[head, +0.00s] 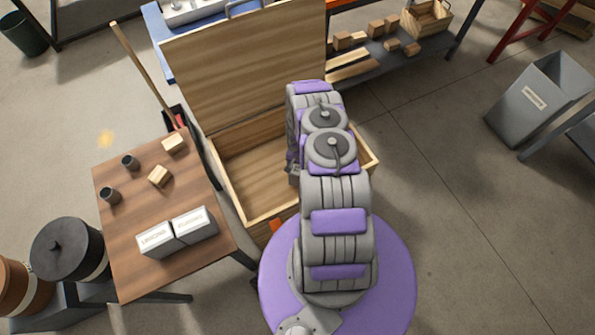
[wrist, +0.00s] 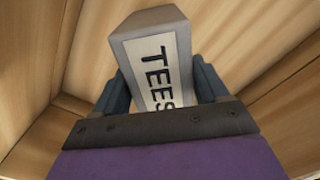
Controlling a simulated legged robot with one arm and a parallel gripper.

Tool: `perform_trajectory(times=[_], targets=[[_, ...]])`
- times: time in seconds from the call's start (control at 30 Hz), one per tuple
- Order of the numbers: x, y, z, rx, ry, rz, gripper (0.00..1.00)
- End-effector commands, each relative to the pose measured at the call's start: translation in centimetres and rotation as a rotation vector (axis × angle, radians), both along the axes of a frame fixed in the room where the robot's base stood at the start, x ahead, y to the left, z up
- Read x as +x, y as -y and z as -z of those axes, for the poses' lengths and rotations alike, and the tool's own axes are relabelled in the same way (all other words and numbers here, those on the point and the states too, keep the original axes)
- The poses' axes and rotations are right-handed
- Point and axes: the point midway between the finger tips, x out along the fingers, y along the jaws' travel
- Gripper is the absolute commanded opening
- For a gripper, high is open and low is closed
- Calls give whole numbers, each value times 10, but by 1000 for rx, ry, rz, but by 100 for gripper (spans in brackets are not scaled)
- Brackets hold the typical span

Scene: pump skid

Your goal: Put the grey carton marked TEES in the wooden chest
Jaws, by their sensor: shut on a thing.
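The grey carton marked TEES (wrist: 152,52) is in the wrist view, between the two fingers of my gripper (wrist: 158,85). My gripper is shut on it, and its label faces the wrist camera. Wooden walls and a wooden floor surround it in that view. The wooden chest (head: 246,213) stands open in the head view, with its lid (head: 245,65) raised at the back. My arm reaches over the right part of the chest and hides that part. The carton and the gripper's fingers are hidden in the head view. I cannot tell whether the carton touches the chest floor.
A wooden table (head: 205,255) left of the chest holds two white cartons (head: 178,232), wooden blocks and dark cups. A shelf (head: 385,50) with blocks stands behind on the right. A grey bin (head: 540,95) stands at far right. The floor between is clear.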

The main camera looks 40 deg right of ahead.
Motion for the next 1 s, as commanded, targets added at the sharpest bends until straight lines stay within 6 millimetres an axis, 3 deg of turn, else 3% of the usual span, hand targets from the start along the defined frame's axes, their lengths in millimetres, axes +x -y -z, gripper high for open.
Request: perform_trajectory(times=[0.17,0.4,0.67,0.7,1.0], targets=[[2,-4,13,-8,2,-4,0],[1,-2,46,-2,0,-3,0],[2,0,48,-1,3,-2,0],[2,-1,48,-1,2,-3,74],[1,-4,46,-5,1,-4,99]])
